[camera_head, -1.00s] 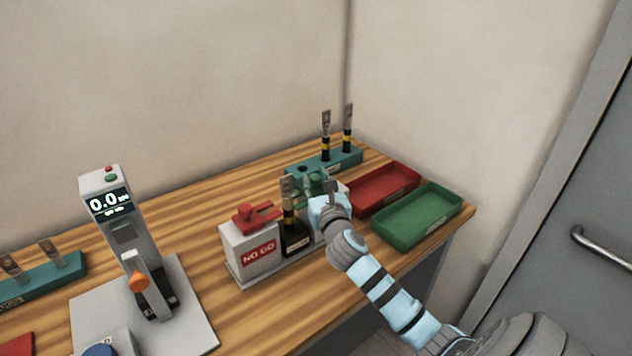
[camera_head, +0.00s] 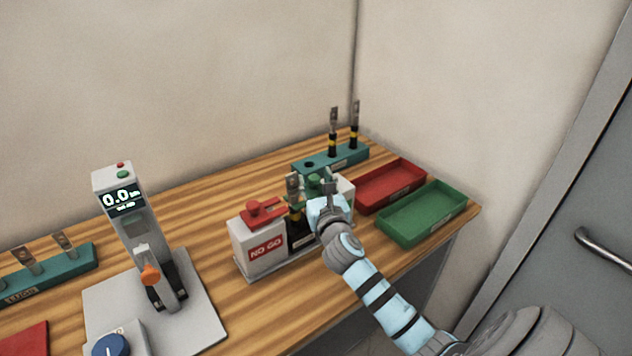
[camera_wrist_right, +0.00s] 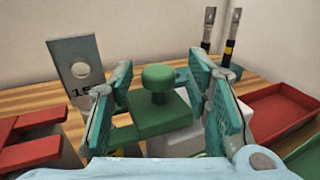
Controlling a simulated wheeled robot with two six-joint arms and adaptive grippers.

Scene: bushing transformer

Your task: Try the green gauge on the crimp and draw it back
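The green gauge (camera_head: 315,181) has a round knob and a flat body, which show in the right wrist view (camera_wrist_right: 158,112). My right gripper (camera_head: 328,180) has its two teal pads on either side of this body, close against it. The gauge is off to the left of the white block (camera_head: 346,185), with its front end at the crimped lug (camera_head: 293,187). The lug stands upright in a black holder (camera_head: 302,232); its holed plate shows in the wrist view (camera_wrist_right: 80,72). How far the gauge reaches around the crimp is hidden. My left gripper is out of view.
A red gauge (camera_head: 264,211) lies on the NO GO block (camera_head: 262,250) left of the lug. A teal rack (camera_head: 345,158) with two lugs stands behind. Red (camera_head: 392,186) and green (camera_head: 424,212) trays are at right; a tester (camera_head: 130,225) is at left.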

